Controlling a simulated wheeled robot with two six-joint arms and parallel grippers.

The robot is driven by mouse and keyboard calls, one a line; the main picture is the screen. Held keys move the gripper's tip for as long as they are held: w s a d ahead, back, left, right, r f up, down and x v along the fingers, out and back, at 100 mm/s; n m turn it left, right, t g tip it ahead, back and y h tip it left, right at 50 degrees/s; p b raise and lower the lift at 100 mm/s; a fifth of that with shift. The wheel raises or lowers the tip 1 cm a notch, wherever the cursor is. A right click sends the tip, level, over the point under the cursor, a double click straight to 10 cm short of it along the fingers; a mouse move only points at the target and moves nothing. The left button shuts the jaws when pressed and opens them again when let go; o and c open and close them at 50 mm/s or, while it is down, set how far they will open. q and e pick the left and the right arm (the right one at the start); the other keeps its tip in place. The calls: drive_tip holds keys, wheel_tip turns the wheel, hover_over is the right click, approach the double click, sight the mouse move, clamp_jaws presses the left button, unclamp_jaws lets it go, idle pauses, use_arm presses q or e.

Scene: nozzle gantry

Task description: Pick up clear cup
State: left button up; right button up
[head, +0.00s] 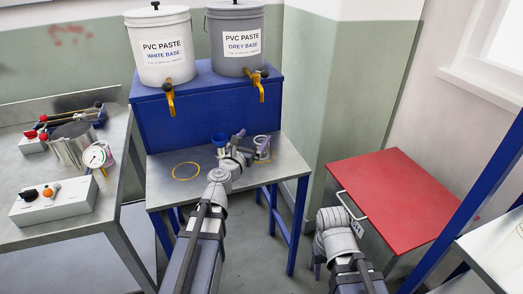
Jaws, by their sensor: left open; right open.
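A small clear cup (261,142) stands upright at the back right of the grey metal bench. My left gripper (251,146) is open just beside it, with its purple-grey fingers spread around the near side of the cup. I cannot tell whether they touch it. My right gripper (336,222) is low in front of the red cabinet; its fingers are mostly hidden behind the wrist.
A yellow ring (186,171) marks the bench (167,187). White (162,60) and grey (237,55) paste buckets with taps stand on a blue stand (206,122). A red-topped cabinet (400,190) is right.

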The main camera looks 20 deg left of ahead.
sight(254, 167)
use_arm(q)
wheel_tip(254, 167, down, 9)
drive_tip(key=b, duration=0.8)
drive_tip(key=shift+a+r+b, duration=0.1)
drive_tip(key=shift+r+b, duration=0.1)
drive_tip(key=shift+b, duration=0.1)
drive_tip(key=shift+w+r+p, duration=0.3)
drive_tip(key=shift+w+r, duration=0.05)
drive_tip(key=shift+w, duration=0.25)
drive_tip(key=shift+w+d, duration=0.25)
drive_tip(key=shift+w, duration=1.35)
drive_tip(key=shift+w+d, duration=0.2)
drive_tip(key=shift+w, duration=1.4)
clamp_jaws()
